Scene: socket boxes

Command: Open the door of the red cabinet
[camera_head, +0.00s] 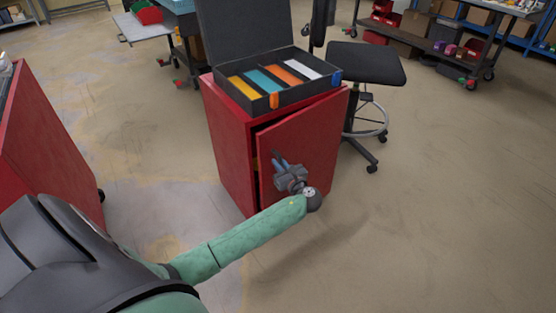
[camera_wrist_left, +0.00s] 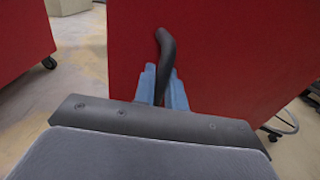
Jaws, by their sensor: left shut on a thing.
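The red cabinet (camera_head: 226,142) stands in the middle of the head view. Its door (camera_head: 310,140) is ajar, with a dark gap along its left edge. My left gripper (camera_head: 279,160) is at the left part of the door. In the left wrist view, its blue fingers (camera_wrist_left: 164,85) are shut around the dark curved door handle (camera_wrist_left: 166,50). The red door (camera_wrist_left: 225,55) fills much of that view. The gripper and wrist hide part of the door in the head view. My right gripper is not in view.
An open black case (camera_head: 290,95) with coloured socket boxes sits on the cabinet. A black stool (camera_head: 366,62) stands close behind the door's right side. Another red cabinet (camera_head: 45,140) stands at the left. The floor (camera_head: 440,200) at the right is clear.

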